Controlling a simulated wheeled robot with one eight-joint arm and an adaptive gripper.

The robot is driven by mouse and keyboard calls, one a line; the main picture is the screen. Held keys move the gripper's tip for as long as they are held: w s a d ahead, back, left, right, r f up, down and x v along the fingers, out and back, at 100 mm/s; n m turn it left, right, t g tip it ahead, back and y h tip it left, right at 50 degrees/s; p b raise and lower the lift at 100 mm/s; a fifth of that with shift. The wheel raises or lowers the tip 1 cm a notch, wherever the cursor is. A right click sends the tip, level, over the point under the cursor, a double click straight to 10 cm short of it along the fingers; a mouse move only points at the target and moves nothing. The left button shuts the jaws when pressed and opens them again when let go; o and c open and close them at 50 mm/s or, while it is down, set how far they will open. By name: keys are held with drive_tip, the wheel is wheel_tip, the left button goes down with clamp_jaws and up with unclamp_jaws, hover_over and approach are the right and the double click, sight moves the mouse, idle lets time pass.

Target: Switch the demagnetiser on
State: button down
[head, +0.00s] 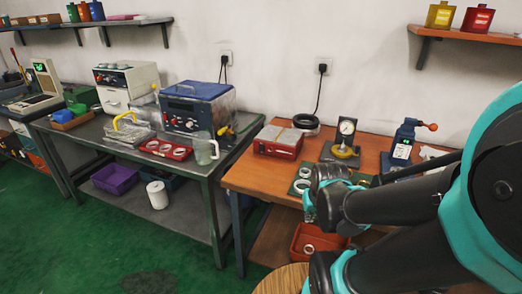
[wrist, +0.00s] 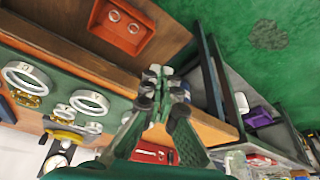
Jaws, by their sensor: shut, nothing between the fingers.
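A red box with a grey top plate (head: 278,141), which looks like the demagnetiser, stands at the left of the wooden bench (head: 247,176). Its front carries small details too small to read, so I cannot tell a switch's position. A red part, probably the same box, shows low in the wrist view (wrist: 149,154), partly behind my fingers. My gripper (wrist: 158,80) is shut and empty, its fingertips together near the bench's front edge. In the head view my gripper (head: 309,205) is in front of the bench, right of and nearer than the red box, apart from it.
A green mat with rings (wrist: 92,102) lies beside my gripper. A dial gauge stand (head: 346,138) and a blue press-like device (head: 403,143) stand to the right. A red bin with a ring (head: 308,243) sits below. A blue-topped machine (head: 198,105) stands on the left bench.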

sight(261, 148)
drive_tip(key=w+a+r+n+t, duration=0.1)
drive_tip(key=w+a+r+n, duration=0.2)
drive_tip(key=w, duration=0.7)
drive_tip(key=w+a+r+n+y, duration=0.1)
drive_tip(key=w+a+n, duration=0.4)
drive_tip(key=w, duration=0.6)
drive_tip(key=w+a+r+n+t, duration=0.1)
drive_tip(key=w+a+r+n, duration=0.2)
drive_tip(key=w+a, duration=0.3)
drive_tip(key=w+r, duration=0.1)
drive_tip(key=w, duration=0.4)
drive_tip(key=shift+r+n+t+y, duration=0.3)
drive_tip(key=shift+n, duration=0.1)
drive_tip(key=shift+f, duration=0.1)
drive_tip(key=x, duration=1)
drive_tip(key=shift+w+d, duration=0.3)
drive_tip(key=shift+w, duration=0.3)
drive_tip(key=shift+w+d, duration=0.3)
drive_tip(key=shift+w, duration=0.25)
drive_tip(key=shift+w+d+f, duration=0.15)
drive_tip(key=shift+w+d, duration=0.1)
drive_tip(key=shift+w, duration=0.3)
